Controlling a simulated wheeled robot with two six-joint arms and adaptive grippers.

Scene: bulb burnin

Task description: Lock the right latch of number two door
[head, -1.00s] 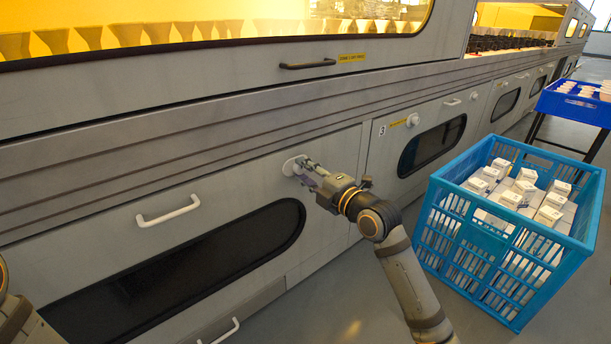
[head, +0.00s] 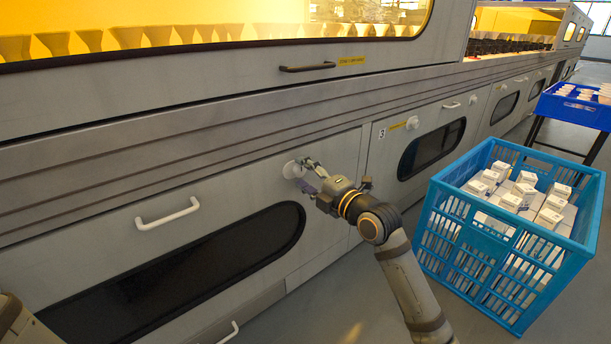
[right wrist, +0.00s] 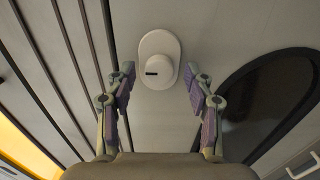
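The latch (head: 293,169) is a white round knob on an oval plate, at the upper right of the grey door (head: 120,248) with a white handle and a dark window. In the right wrist view the latch knob (right wrist: 154,68) shows a short dark mark on its left side. My right gripper (head: 309,174) is open in front of the latch. In the right wrist view its fingers (right wrist: 160,88) stand apart on either side, not touching the knob. At the lower left edge of the head view only a piece of my left arm shows; its gripper is out of frame.
A blue crate (head: 437,240) of small white boxes stands on the floor at right. A darker blue tray (head: 570,108) is behind it. The neighbouring door to the right has its own white knob (head: 412,122) and handle (head: 451,105). A dark handle (head: 307,66) is above.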

